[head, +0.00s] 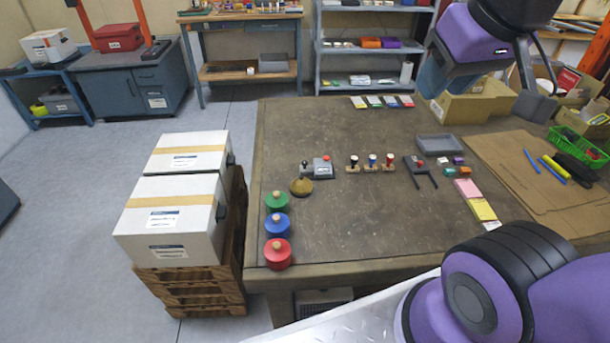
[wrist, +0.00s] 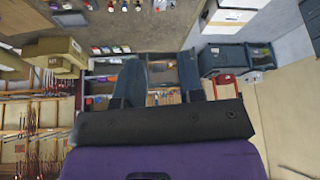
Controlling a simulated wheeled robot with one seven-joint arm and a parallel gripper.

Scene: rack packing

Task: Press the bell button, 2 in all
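A small brass-coloured round piece (head: 301,187), which looks like a desk bell, sits on the brown table left of its middle. Just behind it is a small grey box (head: 318,169) with a red button (head: 326,158) on top and a dark knob (head: 304,163) at its left. I cannot tell for sure which of these is the bell button. My gripper (head: 490,92) is high above the table's back right, far from these pieces. Its two fingers are spread with nothing between them; the wrist view shows the gap (wrist: 161,78) too.
Green (head: 276,202), blue (head: 277,225) and red (head: 278,253) knobbed pots line the table's left edge. Right of the grey box stand several small stamp-like pieces (head: 371,163) and a grey tray (head: 439,145). Cardboard boxes (head: 470,103) crowd the back right. The table's front middle is clear.

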